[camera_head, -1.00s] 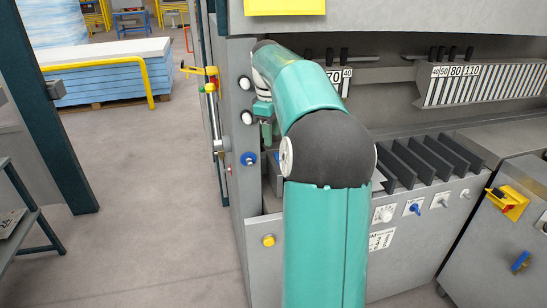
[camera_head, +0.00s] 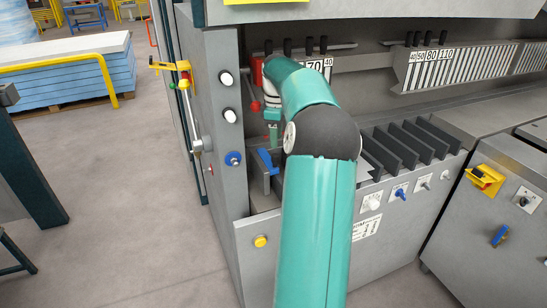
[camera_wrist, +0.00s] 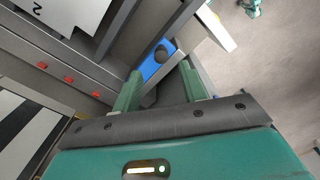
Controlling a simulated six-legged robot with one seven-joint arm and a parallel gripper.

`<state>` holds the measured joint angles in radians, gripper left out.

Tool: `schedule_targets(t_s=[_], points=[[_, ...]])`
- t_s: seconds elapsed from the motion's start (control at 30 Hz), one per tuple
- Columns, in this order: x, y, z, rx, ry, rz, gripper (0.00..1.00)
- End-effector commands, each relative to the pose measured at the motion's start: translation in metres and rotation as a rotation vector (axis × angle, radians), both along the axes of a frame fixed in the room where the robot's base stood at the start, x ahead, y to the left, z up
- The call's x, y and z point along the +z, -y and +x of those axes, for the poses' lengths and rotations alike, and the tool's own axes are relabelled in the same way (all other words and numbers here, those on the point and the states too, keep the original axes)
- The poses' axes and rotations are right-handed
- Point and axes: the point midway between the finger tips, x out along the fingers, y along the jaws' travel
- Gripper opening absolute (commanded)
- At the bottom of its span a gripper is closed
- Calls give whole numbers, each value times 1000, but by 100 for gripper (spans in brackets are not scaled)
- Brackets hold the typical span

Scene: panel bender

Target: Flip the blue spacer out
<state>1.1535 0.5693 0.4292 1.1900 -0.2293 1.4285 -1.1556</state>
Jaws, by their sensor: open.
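The blue spacer (camera_head: 265,160) shows in the head view as a small upright blue piece on the machine, just left of my arm. In the wrist view the blue spacer (camera_wrist: 158,60) is a blue bar with a dark round spot, lying beyond and between my fingertips. My gripper (camera_wrist: 161,80) is open, with its two green fingers on either side of a grey bar that runs toward the blue piece. I cannot tell whether they touch it. In the head view my gripper (camera_head: 272,132) points down just above the blue spacer, partly hidden by my arm.
The machine's left post (camera_head: 215,140) with knobs stands close left of my gripper. A red lever (camera_head: 255,90) is beside my wrist. Dark upright plates (camera_head: 410,140) stand in a row at the right. Open floor (camera_head: 130,180) lies to the left.

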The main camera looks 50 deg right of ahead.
Motion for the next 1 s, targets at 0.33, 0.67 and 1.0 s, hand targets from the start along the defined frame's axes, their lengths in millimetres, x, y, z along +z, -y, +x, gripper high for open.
schedule_targets(t_s=[0.33,0.67,1.0], points=[[-67,-3,4,4,0,3,43],[-86,-3,7,3,1,0,43],[-86,-3,7,3,1,0,7]])
